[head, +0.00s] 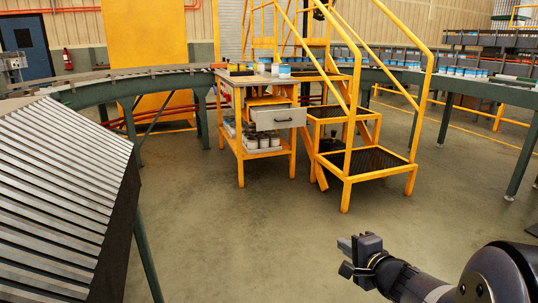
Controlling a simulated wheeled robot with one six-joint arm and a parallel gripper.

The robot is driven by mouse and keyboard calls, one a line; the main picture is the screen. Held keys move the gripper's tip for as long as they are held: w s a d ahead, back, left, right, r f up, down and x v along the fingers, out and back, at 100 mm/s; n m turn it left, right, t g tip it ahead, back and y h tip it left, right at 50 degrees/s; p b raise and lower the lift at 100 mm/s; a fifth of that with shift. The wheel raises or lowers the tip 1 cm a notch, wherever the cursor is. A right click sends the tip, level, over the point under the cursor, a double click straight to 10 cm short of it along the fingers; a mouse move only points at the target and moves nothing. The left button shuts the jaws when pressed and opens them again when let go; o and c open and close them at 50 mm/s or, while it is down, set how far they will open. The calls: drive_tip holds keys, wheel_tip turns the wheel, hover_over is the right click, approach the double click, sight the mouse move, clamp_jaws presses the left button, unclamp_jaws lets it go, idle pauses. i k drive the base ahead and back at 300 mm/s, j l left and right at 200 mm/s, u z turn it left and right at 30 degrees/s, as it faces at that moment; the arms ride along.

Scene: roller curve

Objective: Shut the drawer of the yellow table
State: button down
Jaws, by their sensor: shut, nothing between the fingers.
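The yellow table (241,159) stands across the floor, a little left of the middle in the head view. Its grey drawer (277,118) sticks out below the tabletop, pulled open, with a dark handle on its front. My gripper (343,256) is at the lower right, shut and empty. It is well apart from the table and much nearer to me.
Yellow steps with railings (347,163) stand just right of the table. A roller conveyor (60,190) fills the left foreground, and a curved conveyor (85,95) runs behind the table. The concrete floor (235,240) between me and the table is clear.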

sight(275, 117)
drive_tip(key=i, duration=4.15)
